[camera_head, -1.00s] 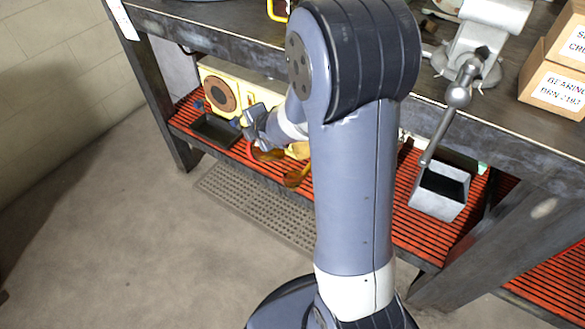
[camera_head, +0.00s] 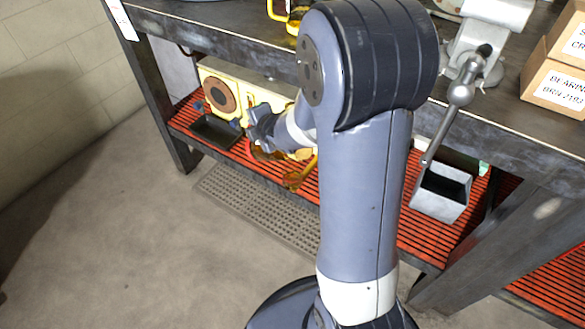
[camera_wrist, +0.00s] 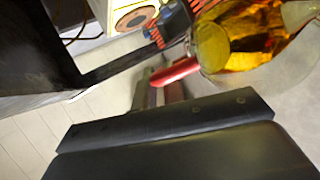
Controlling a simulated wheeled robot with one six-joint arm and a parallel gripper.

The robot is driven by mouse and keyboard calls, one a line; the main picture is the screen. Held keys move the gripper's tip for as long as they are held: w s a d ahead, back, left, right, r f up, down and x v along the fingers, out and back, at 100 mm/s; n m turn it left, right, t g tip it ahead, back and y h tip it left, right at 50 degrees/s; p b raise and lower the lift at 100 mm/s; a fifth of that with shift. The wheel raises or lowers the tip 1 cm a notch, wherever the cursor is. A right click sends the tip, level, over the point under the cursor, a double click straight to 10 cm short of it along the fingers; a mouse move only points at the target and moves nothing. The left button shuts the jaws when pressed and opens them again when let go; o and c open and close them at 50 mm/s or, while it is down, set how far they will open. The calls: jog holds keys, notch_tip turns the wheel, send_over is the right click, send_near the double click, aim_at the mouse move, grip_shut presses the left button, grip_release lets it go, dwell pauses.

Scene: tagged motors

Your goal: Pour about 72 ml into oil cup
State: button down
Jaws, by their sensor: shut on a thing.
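My gripper (camera_wrist: 172,84) is shut on the red handle (camera_wrist: 180,73) of a clear glass jug (camera_wrist: 292,66) holding amber oil (camera_wrist: 255,38). The jug fills the upper right of the wrist view, and its rim runs out of the picture. In the head view my gripper (camera_head: 256,126) is small, at the front of the lower shelf, with amber glass (camera_head: 262,154) just below it. Another amber piece (camera_head: 293,180) hangs at the shelf edge, partly behind my arm. I cannot tell which piece is the oil cup, nor whether oil is flowing.
A yellow motor (camera_head: 240,88) with a round brown face stands on the red slatted shelf (camera_head: 400,232). A black tray (camera_head: 214,131) lies to its front left. A grey bin (camera_head: 440,205) is at right. The bench top (camera_head: 205,28) overhangs the shelf. Floor at left is clear.

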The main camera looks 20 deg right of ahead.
jog(key=shift+s+d+r+t+y+b, duration=0.45)
jog(key=shift+s+r+t+b, duration=0.2)
jog(key=shift+r+t, duration=0.25)
dwell(1.9)
jog(key=shift+s+d+r+m+t, duration=0.15)
jog(key=shift+r+m+t, duration=0.15)
jog(key=shift+r, duration=0.05)
dwell(0.8)
jog(key=w+a+f+g+p, duration=0.1)
jog(key=w+a+f+n+g+h+p, duration=0.1)
jog(key=f+g, duration=0.1)
jog(key=shift+w+h, duration=0.2)
jog(key=shift+h, duration=0.05)
jog(key=shift+f, duration=0.25)
dwell(0.5)
jog(key=shift+w+a+f+g+h+p, duration=0.2)
jog(key=shift+f+g+p, duration=0.2)
jog(key=shift+p, duration=0.2)
jog(key=shift+w+a+f+g+h+p, duration=0.15)
jog(key=shift+w+f+g+h+p, duration=0.1)
jog(key=shift+g+p, duration=0.25)
jog(key=shift+f, duration=0.35)
jog(key=shift+w+a+n+p, duration=0.2)
jog(key=shift+n+p, duration=0.1)
jog(key=shift+p, duration=0.25)
